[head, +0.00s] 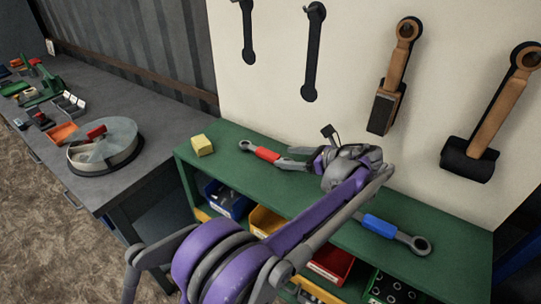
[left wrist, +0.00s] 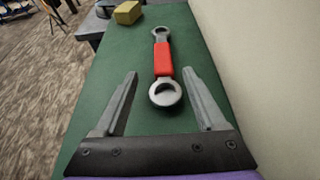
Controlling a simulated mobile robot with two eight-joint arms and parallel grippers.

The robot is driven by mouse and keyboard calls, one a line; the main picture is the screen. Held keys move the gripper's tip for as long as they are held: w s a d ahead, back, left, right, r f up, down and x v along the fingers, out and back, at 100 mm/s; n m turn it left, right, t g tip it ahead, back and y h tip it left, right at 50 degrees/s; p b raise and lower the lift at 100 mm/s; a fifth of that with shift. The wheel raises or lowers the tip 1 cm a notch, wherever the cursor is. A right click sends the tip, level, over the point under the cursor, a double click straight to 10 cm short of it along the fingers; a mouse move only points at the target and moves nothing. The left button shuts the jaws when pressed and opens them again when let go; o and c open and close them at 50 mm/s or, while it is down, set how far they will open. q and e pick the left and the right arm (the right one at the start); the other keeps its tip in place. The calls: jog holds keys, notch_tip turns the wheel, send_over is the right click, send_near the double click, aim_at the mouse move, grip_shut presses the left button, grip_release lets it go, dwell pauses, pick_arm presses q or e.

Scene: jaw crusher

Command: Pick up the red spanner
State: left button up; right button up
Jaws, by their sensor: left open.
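The red spanner (head: 267,154) lies flat on the green bench top (head: 430,245), with grey ring ends and a red grip. It also shows in the left wrist view (left wrist: 163,60), lengthwise ahead of my gripper. My left gripper (head: 310,152) is over the bench at the spanner's right end, where the gripper hides part of it. In the left wrist view the gripper (left wrist: 158,85) is open. The spanner's near ring lies between the two fingers in the picture, with space on both sides. My right gripper is in neither view.
A blue-handled spanner (head: 380,226) lies right of my arm on the bench. A yellow block (head: 202,145) sits at the bench's left end. Tools hang on the pale wall (head: 275,100) behind. Bins (head: 268,220) stand below. A grey workbench (head: 150,95) is at left.

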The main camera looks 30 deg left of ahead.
aim_at(270, 153)
pick_arm(q)
jog(key=shift+x, duration=1.2)
jog(key=x, duration=0.5)
jog(key=shift+w+a+r, duration=0.15)
jog(key=shift+w, duration=0.2)
grip_shut()
